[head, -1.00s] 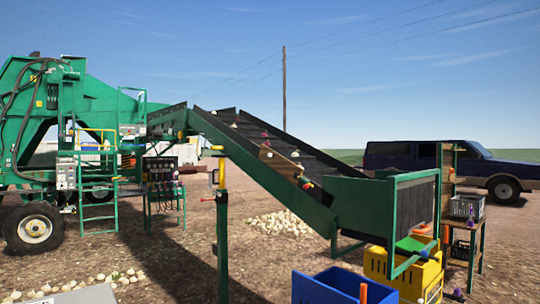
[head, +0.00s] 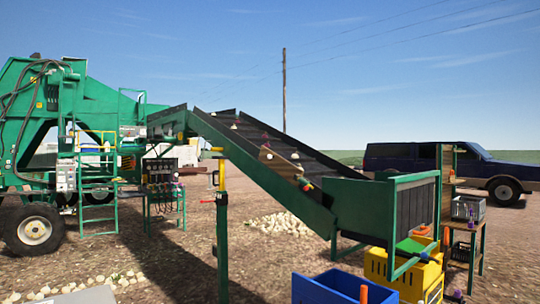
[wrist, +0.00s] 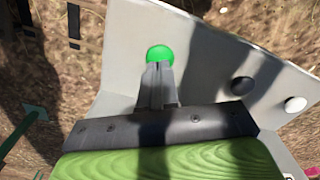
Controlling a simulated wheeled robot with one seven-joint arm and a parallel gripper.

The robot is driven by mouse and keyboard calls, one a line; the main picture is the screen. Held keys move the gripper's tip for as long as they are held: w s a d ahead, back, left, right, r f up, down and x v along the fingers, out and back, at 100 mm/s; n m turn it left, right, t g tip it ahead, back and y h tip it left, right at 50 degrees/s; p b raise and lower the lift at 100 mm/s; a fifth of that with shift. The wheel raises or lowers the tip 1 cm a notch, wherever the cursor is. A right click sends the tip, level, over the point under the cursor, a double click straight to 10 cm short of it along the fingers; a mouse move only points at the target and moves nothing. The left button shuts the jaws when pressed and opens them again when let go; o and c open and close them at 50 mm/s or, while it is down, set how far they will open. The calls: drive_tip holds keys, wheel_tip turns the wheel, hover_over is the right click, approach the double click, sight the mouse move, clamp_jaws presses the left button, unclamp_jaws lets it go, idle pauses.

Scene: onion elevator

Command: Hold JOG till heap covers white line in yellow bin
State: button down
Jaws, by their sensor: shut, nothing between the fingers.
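My gripper (wrist: 159,70) is shut and empty in the wrist view. Its fingertips are at the lower edge of a round green button (wrist: 160,53) on a grey panel (wrist: 205,50). They overlap the button in the picture; I cannot tell whether they press it. No label is readable on the button. In the head view, the yellow bin (head: 375,264) stands under the lower end of the green elevator (head: 262,172), with a green flap (head: 410,246) over it. Its inside, any heap and the white line are hidden. Several onions (head: 295,155) lie on the dark belt.
A black button (wrist: 242,86) and a white button (wrist: 295,104) sit right of the green one. A blue bin (head: 340,288) stands in front of the yellow bin. A shelf with a grey crate (head: 467,207) is at right. Loose onions (head: 282,223) lie on the ground.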

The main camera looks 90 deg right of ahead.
drive_tip(key=shift+f, duration=0.1)
drive_tip(key=shift+f+b, duration=0.95)
drive_tip(key=shift+f, duration=0.1)
drive_tip(key=shift+r, duration=0.1)
idle(4.6)
wheel_tip(320, 180, up, 7)
drive_tip(key=p, duration=0.6)
drive_tip(key=shift+r, duration=0.15)
drive_tip(key=shift+f, duration=0.2)
